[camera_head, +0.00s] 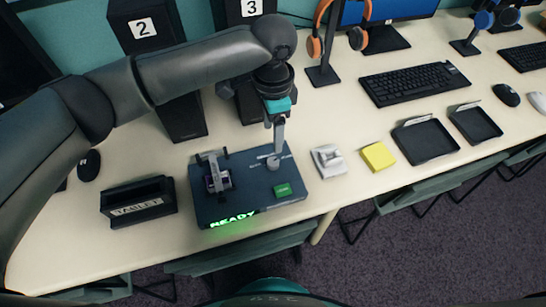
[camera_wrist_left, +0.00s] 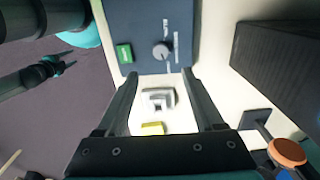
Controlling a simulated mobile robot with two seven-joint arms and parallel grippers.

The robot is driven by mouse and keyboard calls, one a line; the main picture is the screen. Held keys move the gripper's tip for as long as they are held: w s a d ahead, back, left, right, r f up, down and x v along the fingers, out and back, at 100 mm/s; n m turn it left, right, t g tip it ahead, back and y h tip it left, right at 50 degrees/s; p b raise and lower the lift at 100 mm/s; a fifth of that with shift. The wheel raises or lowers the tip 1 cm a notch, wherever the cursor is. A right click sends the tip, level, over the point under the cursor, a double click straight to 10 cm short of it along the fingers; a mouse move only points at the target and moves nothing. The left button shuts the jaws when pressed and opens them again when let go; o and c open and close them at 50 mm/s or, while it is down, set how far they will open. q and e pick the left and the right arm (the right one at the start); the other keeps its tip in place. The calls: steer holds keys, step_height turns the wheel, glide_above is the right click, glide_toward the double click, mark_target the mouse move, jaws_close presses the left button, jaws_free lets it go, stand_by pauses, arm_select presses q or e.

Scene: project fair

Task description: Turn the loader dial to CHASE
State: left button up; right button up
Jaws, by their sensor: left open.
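The loader (camera_head: 240,205) is a dark blue box on the table with a green glowing READY sign on its front edge. Its grey round dial (camera_head: 273,162) is at the box's right rear, and the same dial shows in the left wrist view (camera_wrist_left: 162,51). Labels around it are too small to read. My left gripper (camera_head: 278,142) points down just above the dial; its fingers hide part of that area. In the left wrist view the fingers (camera_wrist_left: 160,74) are apart with nothing between them. Contact with the dial cannot be told. My right gripper (camera_wrist_left: 58,66) seems to show at left there.
A green button (camera_head: 283,190) and a clamp-like fixture (camera_head: 217,178) sit on the loader. A TABLET holder (camera_head: 138,204) stands left, a white block (camera_head: 328,160) and yellow notes (camera_head: 378,156) right. Dark numbered boxes (camera_head: 182,118) stand behind.

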mark_target(273, 161)
arm_select(q)
step_height(273, 161, down, 8)
steer(key=shift+r+b, duration=0.1)
steer(key=shift+b, duration=0.95)
step_height(273, 161, down, 3)
steer(key=shift+f+b, duration=0.1)
steer(key=shift+b, duration=0.35)
steer(key=shift+f, duration=0.2)
arm_select(e)
steer(key=shift+t, duration=0.4)
steer(key=w+f, duration=0.1)
steer(key=w+d+f, duration=0.1)
steer(key=w+f, duration=0.1)
steer(key=shift+w+d+f, duration=0.1)
steer(key=shift+w+d, duration=0.25)
arm_select(q)
steer(key=shift+c, duration=0.3)
steer(key=c, duration=0.6)
jaws_close()
arm_select(e)
steer(key=shift+s+a, duration=0.2)
steer(key=shift+s, duration=0.25)
